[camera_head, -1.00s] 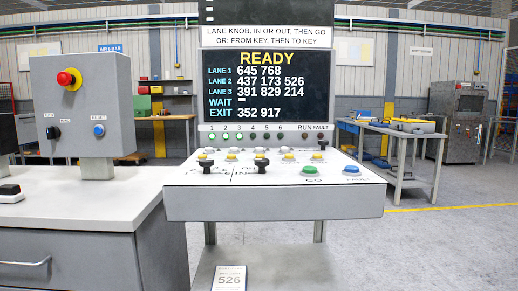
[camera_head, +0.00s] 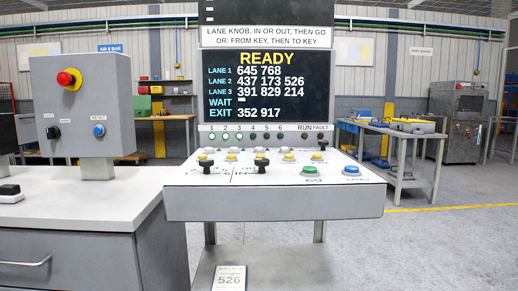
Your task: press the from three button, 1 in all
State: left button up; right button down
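A sloped white control panel (camera_head: 285,182) stands ahead of me below a dark screen (camera_head: 266,85). The screen reads READY, with lane 1 at 645 768, lane 2 at 437 173 526, lane 3 at 391 829 214, and exit 352 917. Small yellow buttons (camera_head: 232,156) run in a row across the back of the panel. Their labels are too small to read, so I cannot tell which is the from three button. Two black knobs (camera_head: 262,167), a green button (camera_head: 310,170) marked GO and a blue button (camera_head: 351,171) sit nearer the front. Neither gripper shows.
A grey box (camera_head: 82,105) with a red mushroom button (camera_head: 68,78) stands on a white-topped cabinet (camera_head: 75,200) at the left. A card (camera_head: 229,279) reading 526 is below the panel. A workbench (camera_head: 400,150) stands behind at the right. Floor at the right front is clear.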

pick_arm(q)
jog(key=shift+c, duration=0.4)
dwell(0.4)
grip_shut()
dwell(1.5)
